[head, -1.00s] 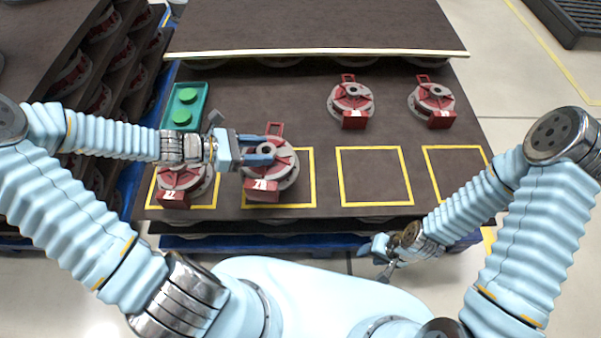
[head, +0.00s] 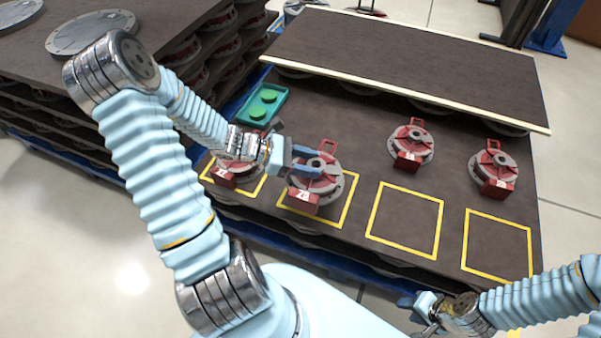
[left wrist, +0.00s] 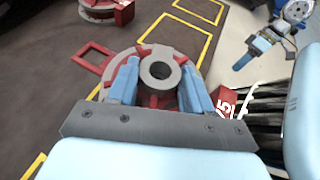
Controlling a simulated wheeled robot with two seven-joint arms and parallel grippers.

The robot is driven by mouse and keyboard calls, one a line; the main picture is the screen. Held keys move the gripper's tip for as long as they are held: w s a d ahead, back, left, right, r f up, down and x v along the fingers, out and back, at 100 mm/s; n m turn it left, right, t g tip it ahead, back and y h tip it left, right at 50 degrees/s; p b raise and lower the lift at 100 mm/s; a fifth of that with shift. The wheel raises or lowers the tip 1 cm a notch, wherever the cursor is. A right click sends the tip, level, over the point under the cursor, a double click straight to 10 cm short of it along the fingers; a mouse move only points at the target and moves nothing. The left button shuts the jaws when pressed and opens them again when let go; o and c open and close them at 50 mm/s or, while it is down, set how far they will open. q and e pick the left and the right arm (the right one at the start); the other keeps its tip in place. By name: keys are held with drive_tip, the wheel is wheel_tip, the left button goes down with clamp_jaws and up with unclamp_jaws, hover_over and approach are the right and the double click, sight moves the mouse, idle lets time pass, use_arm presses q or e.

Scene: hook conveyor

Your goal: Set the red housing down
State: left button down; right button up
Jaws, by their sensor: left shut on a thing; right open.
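The red housing (head: 325,188), a red and grey round part with a white-numbered red block and a red loop, is at the second yellow square (head: 349,211) from the left. My left gripper (head: 313,161) is shut on its central hub. In the left wrist view the blue fingers stand on both sides of the grey hub ring (left wrist: 160,72). The housing looks level, at or just above the dark surface; I cannot tell whether it touches. My right gripper (head: 424,310) is open and empty, off the pallet's front edge.
Another housing (head: 238,168) is in the leftmost square, close by on the left. Two more housings (head: 411,146) (head: 494,173) stand farther back on the right. The two right squares (head: 442,222) are empty. A green tray (head: 284,96) lies behind my left gripper; a raised dark board (head: 420,60) is at the back.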

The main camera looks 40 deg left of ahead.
sight(316, 163)
use_arm(q)
drive_tip(key=w+f, duration=0.1)
drive_tip(key=f, duration=0.1)
drive_tip(key=w+f, duration=0.1)
drive_tip(key=w, duration=0.1)
drive_tip(key=w+f, duration=0.2)
drive_tip(key=shift+a+f, duration=0.3)
drive_tip(key=shift+w+f, duration=0.15)
drive_tip(key=shift+f, duration=1.5)
drive_tip(key=shift+c, duration=2.4)
unclamp_jaws()
drive_tip(key=shift+f+b, duration=0.1)
drive_tip(key=shift+b, duration=0.2)
drive_tip(key=shift+a, duration=0.15)
drive_tip(key=v, duration=1.2)
drive_tip(key=shift+f, duration=0.1)
